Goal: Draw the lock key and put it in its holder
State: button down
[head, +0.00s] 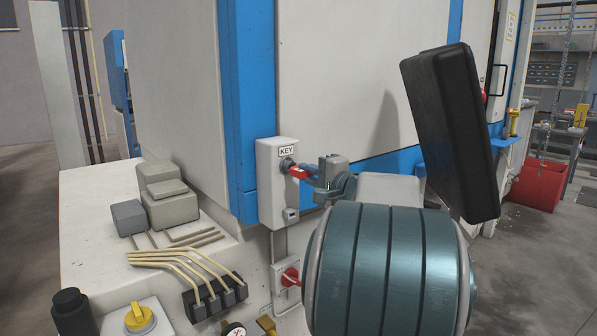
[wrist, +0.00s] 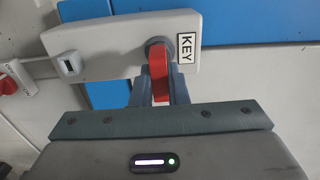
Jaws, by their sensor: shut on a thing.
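The lock key (head: 299,172) is red and sits at the round lock on the white box labelled KEY (head: 277,205). In the wrist view the red key (wrist: 159,78) meets the dark lock ring beside the KEY label (wrist: 187,48). My gripper (head: 312,176) is shut on the key, with a blue-grey finger on each side of it (wrist: 159,92). The key's inner end is hidden at the lock, so I cannot tell how deep it sits. A small fitting (head: 291,214) on the box's lower part may be the holder; it also shows in the wrist view (wrist: 68,63).
A red rotary switch (head: 290,277) is below the box. Bent tan pipes (head: 185,262), grey blocks (head: 165,198) and a yellow knob (head: 139,316) are on the machine ledge at left. A blue post (head: 245,110) stands behind the box.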

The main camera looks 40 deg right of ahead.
aim_at(309, 174)
jog(key=shift+s, duration=0.2)
jog(key=shift+s+d+b, duration=0.1)
jog(key=shift+s+b, duration=0.45)
jog(key=shift+s, duration=0.8)
jog(key=shift+s, duration=0.3)
jog(key=s+b, duration=0.2)
jog(key=s, duration=0.3)
notch_tip(309, 174, down, 13)
jog(key=b, duration=1.3)
jog(key=shift+w+d+b, duration=0.2)
jog(key=shift+w+b, duration=0.15)
jog(key=shift+b, duration=0.05)
jog(key=shift+w+a+b, duration=0.15)
jog(key=shift+w+b, duration=0.05)
jog(key=shift+w, duration=1.25)
jog(key=shift+w+a+b, duration=0.1)
jog(key=shift+w+b, duration=0.05)
jog(key=shift+w, duration=1.3)
